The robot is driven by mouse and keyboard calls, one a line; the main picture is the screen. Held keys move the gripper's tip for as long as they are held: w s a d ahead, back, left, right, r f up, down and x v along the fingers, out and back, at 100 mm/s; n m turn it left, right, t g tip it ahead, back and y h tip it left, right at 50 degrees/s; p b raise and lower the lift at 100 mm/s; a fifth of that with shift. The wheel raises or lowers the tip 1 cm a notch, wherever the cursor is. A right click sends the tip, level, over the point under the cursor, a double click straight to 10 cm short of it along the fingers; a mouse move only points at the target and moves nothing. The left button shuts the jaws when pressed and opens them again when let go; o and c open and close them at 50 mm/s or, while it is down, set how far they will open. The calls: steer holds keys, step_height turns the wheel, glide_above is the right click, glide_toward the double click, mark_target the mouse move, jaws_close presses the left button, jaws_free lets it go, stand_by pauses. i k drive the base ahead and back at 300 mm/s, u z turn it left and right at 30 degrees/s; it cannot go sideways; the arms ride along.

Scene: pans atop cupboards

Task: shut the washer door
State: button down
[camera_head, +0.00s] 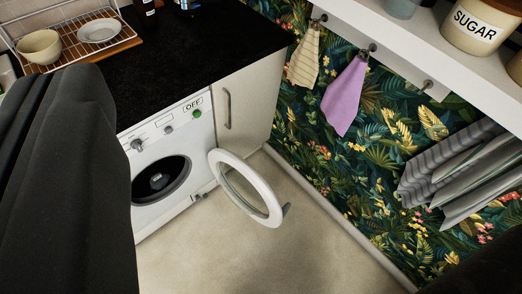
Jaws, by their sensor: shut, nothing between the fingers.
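The white washer (172,130) stands under the black worktop at left centre, with its dark round drum opening (160,181) uncovered. Its round washer door (265,203), a white ring with clear glass, stands wide open. It is swung out to the right of the opening, over the floor. A small grey latch or handle (287,209) sticks out at its far edge. The washer's left part is hidden behind a large dark grey shape, likely my own arm. My gripper's fingers do not show, and I see nothing touching the door.
A pale cupboard (250,105) with a grey handle stands right of the washer. The beige floor (225,255) is clear around the door. Towels (345,95) hang on the leafy wall at right, below a white shelf (408,45). A dish rack (75,48) stands on the worktop.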

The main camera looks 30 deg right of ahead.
mark_target(272, 220)
steer(key=u, duration=0.1)
steer(key=i, duration=0.5)
steer(key=z, duration=2.4)
steer(key=i, duration=0.75)
steer(key=u, duration=2.3)
